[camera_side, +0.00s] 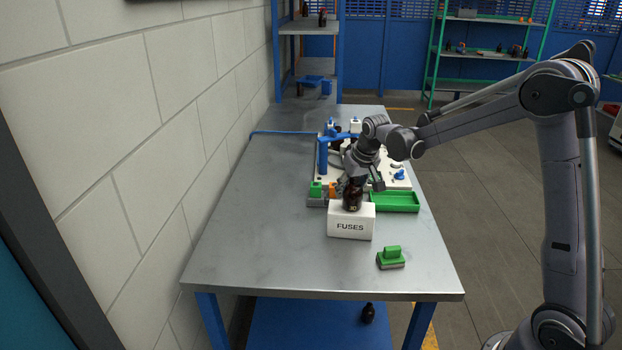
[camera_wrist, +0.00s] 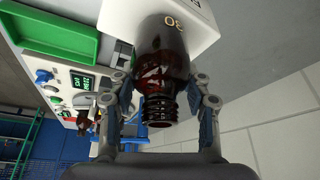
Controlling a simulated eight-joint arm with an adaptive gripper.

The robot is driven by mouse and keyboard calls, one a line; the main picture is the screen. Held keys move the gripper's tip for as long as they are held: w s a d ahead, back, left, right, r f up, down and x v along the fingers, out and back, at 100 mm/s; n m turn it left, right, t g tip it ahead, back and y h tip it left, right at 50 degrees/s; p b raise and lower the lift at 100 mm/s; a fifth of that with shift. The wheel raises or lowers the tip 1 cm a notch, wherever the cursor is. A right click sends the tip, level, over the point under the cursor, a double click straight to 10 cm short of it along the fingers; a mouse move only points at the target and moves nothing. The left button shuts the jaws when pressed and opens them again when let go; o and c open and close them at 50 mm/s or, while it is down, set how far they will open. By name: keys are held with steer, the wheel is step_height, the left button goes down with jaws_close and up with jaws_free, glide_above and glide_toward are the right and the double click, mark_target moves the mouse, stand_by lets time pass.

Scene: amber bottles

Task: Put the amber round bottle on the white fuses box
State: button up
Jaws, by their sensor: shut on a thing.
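The amber round bottle (camera_side: 352,196) stands upright at the white fuses box (camera_side: 350,222) in the side view, its base at the box's top; it looks to be on the top face, but I cannot tell if it bears fully on it. My gripper (camera_side: 362,184) is around the bottle's upper part from above. In the wrist view the bottle (camera_wrist: 163,70) lies between the two fingers of my gripper (camera_wrist: 163,100), which are shut on it, its threaded neck towards me. The white box (camera_wrist: 205,20) shows beyond the bottle's base.
A green tray (camera_side: 395,202) lies right of the box, with a white panel (camera_side: 398,183) of devices behind. A green-topped block (camera_side: 391,258) sits at the front right. The table's left part (camera_side: 250,220) is clear. Another dark bottle (camera_side: 368,313) stands on the lower shelf.

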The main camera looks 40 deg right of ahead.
steer(key=shift+f, duration=0.15)
steer(key=o, duration=1.2)
steer(key=v, duration=1.2)
steer(key=s+a+f+n+t, duration=0.1)
steer(key=s+a, duration=0.3)
steer(key=s, duration=0.2)
steer(key=s+a+f+n+t+y, duration=0.1)
steer(key=s+a, duration=0.3)
steer(key=s, duration=0.2)
steer(key=s+a+f+n, duration=0.2)
steer(key=s+a, duration=0.3)
steer(key=s, duration=0.2)
steer(key=shift+a+t, duration=0.1)
steer(key=shift+t, duration=0.3)
